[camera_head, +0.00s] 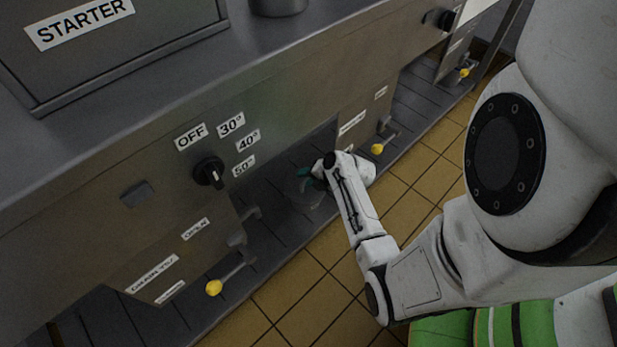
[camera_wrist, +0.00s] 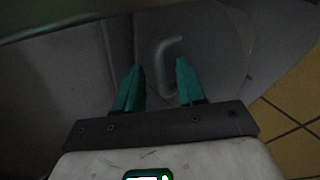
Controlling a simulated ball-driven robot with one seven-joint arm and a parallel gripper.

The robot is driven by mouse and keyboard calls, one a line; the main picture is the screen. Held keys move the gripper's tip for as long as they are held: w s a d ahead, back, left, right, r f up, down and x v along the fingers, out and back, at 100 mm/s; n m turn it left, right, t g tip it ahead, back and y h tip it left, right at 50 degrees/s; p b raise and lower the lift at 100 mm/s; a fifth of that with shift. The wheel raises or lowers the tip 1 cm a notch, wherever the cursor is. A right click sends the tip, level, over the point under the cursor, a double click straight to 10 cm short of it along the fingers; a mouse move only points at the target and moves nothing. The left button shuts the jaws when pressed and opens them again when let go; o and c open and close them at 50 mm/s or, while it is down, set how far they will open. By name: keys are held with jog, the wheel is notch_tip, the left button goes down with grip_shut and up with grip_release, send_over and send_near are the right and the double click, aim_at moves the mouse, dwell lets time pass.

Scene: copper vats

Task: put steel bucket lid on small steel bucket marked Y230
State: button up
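My gripper (camera_wrist: 159,64) shows two teal fingers standing apart in the wrist view. A grey disc-like piece with a curved edge (camera_wrist: 222,62), which looks like the steel lid, lies ahead of them. Its bent bar handle (camera_wrist: 163,66) shows in the gap between the fingertips, and I cannot tell if they touch it. In the head view, my gripper (camera_head: 308,178) reaches low under the steel counter, over a dim rounded shape that may be the lid. No bucket marked Y230 is readable. Only the bottom of a grey cylindrical vessel (camera_head: 278,6) shows on the counter.
The steel counter (camera_head: 235,75) carries a box labelled STARTER (camera_head: 85,25). Its front has a black knob (camera_head: 209,172). Yellow-ended valve levers (camera_head: 214,287) stick out low over the dark slatted floor strip (camera_head: 270,250). Yellow tiles (camera_head: 320,285) are open floor.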

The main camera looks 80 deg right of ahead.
jog(key=shift+r, duration=0.15)
jog(key=shift+s+a+r+p, duration=0.1)
jog(key=shift+s+r+p, duration=0.1)
jog(key=shift+r+p, duration=0.15)
jog(key=p+v, duration=0.4)
jog(key=v, duration=0.7)
jog(key=w+a+r+m+g+y, duration=0.1)
jog(key=w+a+m+g+y, duration=0.15)
jog(key=a, duration=0.55)
jog(key=w+a+r+m+g+y, duration=0.1)
jog(key=w+a+r+m+y, duration=0.2)
jog(key=a, duration=0.5)
jog(key=s+a+r+m+g+h, duration=0.3)
jog(key=a+r+m+g, duration=0.1)
jog(key=a+m, duration=0.6)
jog(key=shift+r+m, duration=0.45)
jog(key=shift+r, duration=0.45)
